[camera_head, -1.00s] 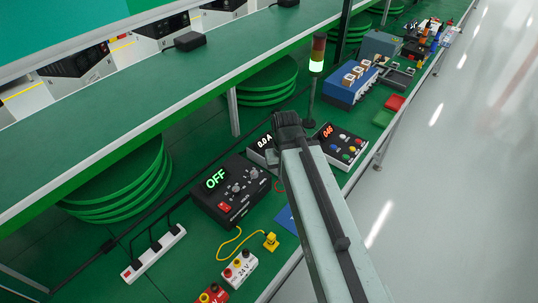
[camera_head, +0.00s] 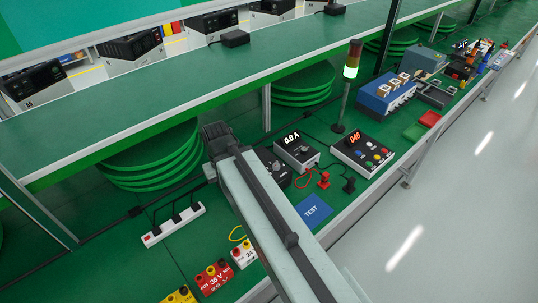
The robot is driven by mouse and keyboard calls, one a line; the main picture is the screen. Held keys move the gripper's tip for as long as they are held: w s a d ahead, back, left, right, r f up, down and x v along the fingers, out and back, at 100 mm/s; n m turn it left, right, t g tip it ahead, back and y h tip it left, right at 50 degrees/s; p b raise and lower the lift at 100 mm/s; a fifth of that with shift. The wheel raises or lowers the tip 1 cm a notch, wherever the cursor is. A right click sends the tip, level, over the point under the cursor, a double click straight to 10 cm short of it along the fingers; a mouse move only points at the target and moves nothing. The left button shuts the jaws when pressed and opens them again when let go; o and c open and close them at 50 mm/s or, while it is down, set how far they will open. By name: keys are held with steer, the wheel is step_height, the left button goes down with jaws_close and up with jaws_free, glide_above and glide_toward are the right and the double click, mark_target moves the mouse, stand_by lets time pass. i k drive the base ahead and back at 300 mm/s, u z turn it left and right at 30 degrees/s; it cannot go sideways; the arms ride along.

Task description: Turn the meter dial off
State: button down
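The meter (camera_head: 297,149) is a pale box with a dark sloped face on the green bench, right of my arm. Its display reads 0.0 A. A small dial (camera_head: 305,152) shows on its face, but its pointer is too small to read. The dark far end of my arm (camera_head: 217,138) is left of the meter and apart from it. My gripper's fingers are hidden behind the arm.
A black unit (camera_head: 273,168) is mostly hidden by my arm. A button box (camera_head: 362,153) reading 046, red and black plugs, and a blue TEST card (camera_head: 313,210) lie to the right. A signal tower (camera_head: 350,70) stands behind. A raised shelf (camera_head: 130,120) runs along the back.

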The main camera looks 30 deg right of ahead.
mark_target(304, 150)
steer(key=u, duration=0.4)
steer(key=k, duration=1)
steer(key=z, duration=1.15)
steer(key=i, duration=1.45)
steer(key=u, duration=0.15)
